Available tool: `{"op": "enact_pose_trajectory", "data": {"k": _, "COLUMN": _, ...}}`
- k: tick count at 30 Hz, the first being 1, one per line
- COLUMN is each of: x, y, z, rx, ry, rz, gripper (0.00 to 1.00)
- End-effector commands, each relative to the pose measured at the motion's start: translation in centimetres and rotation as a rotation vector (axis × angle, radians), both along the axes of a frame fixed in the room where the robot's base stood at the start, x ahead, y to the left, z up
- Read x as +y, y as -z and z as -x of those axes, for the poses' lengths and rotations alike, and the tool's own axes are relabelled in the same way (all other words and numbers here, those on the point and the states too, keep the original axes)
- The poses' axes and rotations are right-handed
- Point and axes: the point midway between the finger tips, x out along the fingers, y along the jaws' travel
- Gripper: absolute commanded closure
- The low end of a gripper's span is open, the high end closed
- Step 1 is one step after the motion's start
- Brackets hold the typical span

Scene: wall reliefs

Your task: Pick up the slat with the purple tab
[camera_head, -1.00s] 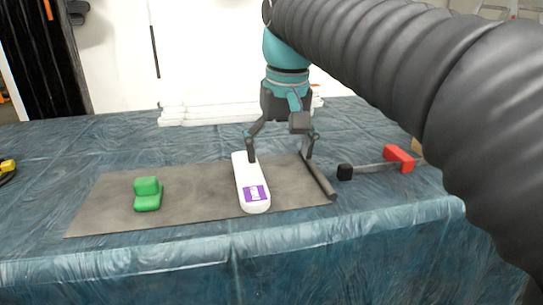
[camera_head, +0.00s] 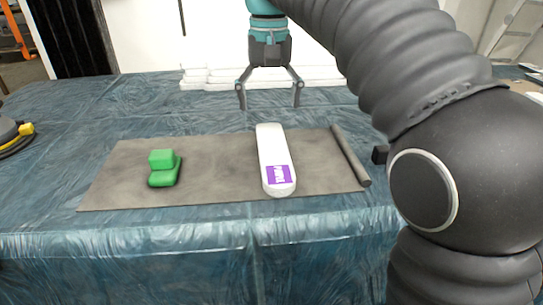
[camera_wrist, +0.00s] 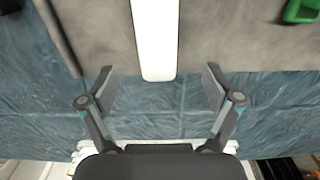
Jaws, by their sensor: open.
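The slat (camera_head: 271,150) is a long white bar with rounded ends. It lies on the grey mat with its purple tab (camera_head: 279,174) at the end nearest the head camera. My gripper (camera_head: 270,106) is open and empty, beyond the slat's far end. In the wrist view the slat (camera_wrist: 156,40) reaches down between the line of the two fingers of my gripper (camera_wrist: 158,88), its end just above the gap; the purple tab is out of that view.
A green block piece (camera_head: 164,168) lies on the left of the grey mat (camera_head: 215,170). A dark rod (camera_head: 350,156) lies along the mat's right edge. White slabs (camera_head: 215,78) lie at the table's back. A yellow-and-black item (camera_head: 18,132) sits at far left.

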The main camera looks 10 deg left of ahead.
Motion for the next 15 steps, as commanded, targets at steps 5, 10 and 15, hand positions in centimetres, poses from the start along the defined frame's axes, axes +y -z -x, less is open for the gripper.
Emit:
{"op": "enact_pose_trajectory", "data": {"k": 5, "x": 0.1, "y": 2.4, "z": 0.0, "rx": 0.0, "ry": -0.002, "rz": 0.0, "gripper": 0.1}}
{"op": "enact_pose_trajectory", "data": {"k": 10, "x": 0.1, "y": 3.2, "z": 0.0, "rx": -0.001, "ry": -0.004, "rz": 0.0, "gripper": 0.1}}
{"op": "enact_pose_trajectory", "data": {"k": 15, "x": -0.1, "y": 5.4, "z": -0.4, "rx": 0.001, "ry": -0.004, "rz": 0.0, "gripper": 0.1}}
